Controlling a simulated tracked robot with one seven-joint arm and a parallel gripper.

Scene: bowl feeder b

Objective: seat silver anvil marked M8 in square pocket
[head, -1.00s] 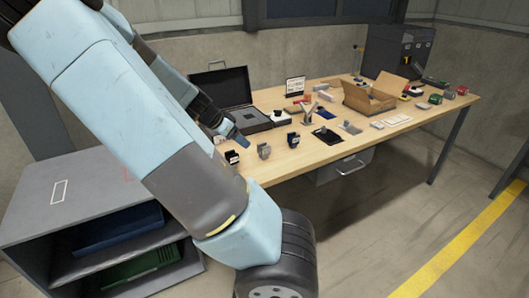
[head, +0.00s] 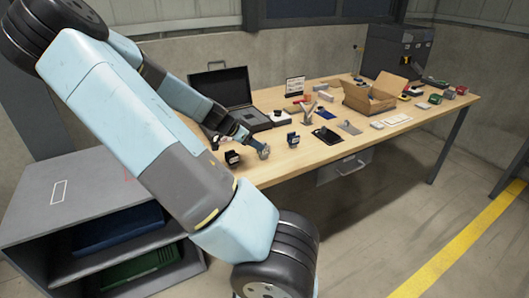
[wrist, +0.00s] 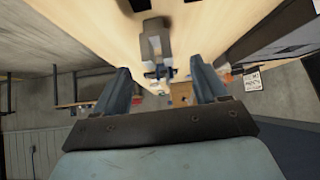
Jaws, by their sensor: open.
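A small silver-grey anvil (head: 264,153) stands near the front edge of the wooden table. In the wrist view the grey block (wrist: 153,42) lies ahead of my fingers, in line with the gap between them. No M8 mark is legible. My gripper (head: 257,146) is at the anvil in the head view; its fingers (wrist: 162,85) are apart with nothing clamped between them in the wrist view. Whether they touch the anvil cannot be told. An open black case (head: 257,120) lies behind; I cannot make out a square pocket.
A black block (head: 232,158) stands left of the anvil and a dark one (head: 293,139) to the right. A black plate (head: 327,135), a grey plate (head: 349,127) and an open cardboard box (head: 368,97) are farther right. A grey shelf unit (head: 95,185) is at left.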

